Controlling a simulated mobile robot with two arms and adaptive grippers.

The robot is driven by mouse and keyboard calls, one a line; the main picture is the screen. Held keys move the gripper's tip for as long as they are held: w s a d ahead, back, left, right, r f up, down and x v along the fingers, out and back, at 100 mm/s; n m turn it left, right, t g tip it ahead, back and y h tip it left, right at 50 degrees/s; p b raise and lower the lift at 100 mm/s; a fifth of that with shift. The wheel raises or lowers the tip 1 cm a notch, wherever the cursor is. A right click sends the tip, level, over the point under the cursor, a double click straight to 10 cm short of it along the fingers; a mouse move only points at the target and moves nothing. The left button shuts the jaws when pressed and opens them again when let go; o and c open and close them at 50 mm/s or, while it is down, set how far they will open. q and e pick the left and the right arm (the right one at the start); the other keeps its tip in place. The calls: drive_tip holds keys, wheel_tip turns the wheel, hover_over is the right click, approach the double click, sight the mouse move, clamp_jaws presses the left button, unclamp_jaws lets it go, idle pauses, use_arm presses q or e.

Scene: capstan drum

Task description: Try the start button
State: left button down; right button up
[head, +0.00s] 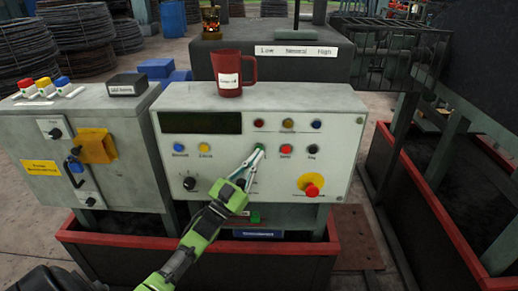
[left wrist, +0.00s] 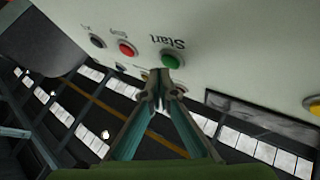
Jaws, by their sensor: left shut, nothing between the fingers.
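The green start button (head: 261,147) sits in the middle row of the white control panel (head: 230,190). In the left wrist view the green button (left wrist: 171,61) shows beside the upside-down word "Start". My left gripper (head: 254,156) is shut and empty, its fingertips right at the button in the head view. In the left wrist view the fingertips (left wrist: 163,84) lie just below the button; I cannot tell whether they touch it. My right gripper is in neither view.
A red button (head: 285,149) is close to the right of the start button. A red emergency knob (head: 312,186) on a yellow base sits lower right. A dark red mug (head: 229,76) stands on the panel's top. A grey cabinet (head: 85,150) with an orange part stands left.

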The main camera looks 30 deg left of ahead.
use_arm(q)
drive_tip(key=shift+s+d, duration=0.15)
drive_tip(key=shift+s, duration=0.1)
drive_tip(key=s+d+p, duration=0.1)
drive_tip(key=s+p, duration=0.1)
drive_tip(key=s, duration=0.1)
drive_tip(key=s+d+p, duration=0.1)
drive_tip(key=shift+s+d, duration=0.15)
drive_tip(key=shift+d, duration=0.15)
idle(0.9)
